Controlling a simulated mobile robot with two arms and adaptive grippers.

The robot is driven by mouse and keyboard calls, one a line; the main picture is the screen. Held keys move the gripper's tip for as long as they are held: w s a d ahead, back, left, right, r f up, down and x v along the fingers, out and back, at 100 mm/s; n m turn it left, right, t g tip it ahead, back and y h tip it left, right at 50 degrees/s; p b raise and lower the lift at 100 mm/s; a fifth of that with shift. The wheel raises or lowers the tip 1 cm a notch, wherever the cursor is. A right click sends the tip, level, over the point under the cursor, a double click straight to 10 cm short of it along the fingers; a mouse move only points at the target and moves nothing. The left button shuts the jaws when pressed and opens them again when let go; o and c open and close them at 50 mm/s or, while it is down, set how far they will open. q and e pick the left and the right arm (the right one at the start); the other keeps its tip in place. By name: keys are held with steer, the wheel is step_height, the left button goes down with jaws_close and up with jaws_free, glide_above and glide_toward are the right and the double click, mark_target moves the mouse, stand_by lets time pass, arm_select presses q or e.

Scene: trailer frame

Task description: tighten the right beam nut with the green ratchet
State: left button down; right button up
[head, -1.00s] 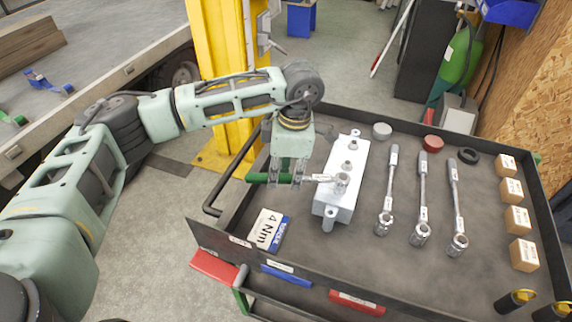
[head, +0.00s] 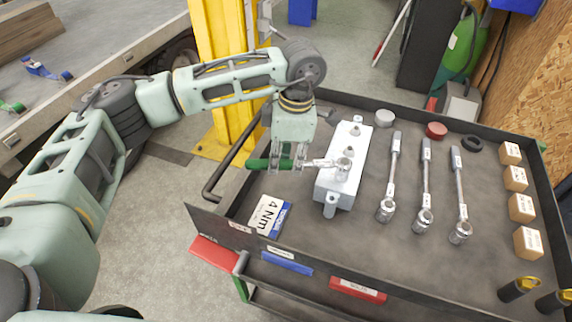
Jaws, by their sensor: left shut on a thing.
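The silver beam (head: 329,187) lies on the dark cart top, with nuts along its upper face. Two nuts, a far one (head: 356,130) and a middle one (head: 349,148), are bare. My left gripper (head: 287,166) is shut on the green ratchet (head: 258,164), whose green handle sticks out left of the fingers. My right gripper is not in view.
Several metal ratchets, including one (head: 389,180) just right of the beam, lie on the cart. A "4 Nm" card (head: 268,215) lies at front left. Wooden blocks (head: 522,208) line the right side. A raised rim (head: 330,270) edges the cart; a yellow post (head: 226,60) stands behind.

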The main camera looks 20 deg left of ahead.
arm_select(q)
steer(key=shift+w+a+m+b, duration=0.15)
steer(key=shift+w+m+b, duration=0.35)
steer(key=shift+w+b, duration=0.05)
steer(key=shift+w+a+r+m, duration=0.1)
steer(key=shift+w+m, duration=0.35)
steer(key=shift+m, duration=0.05)
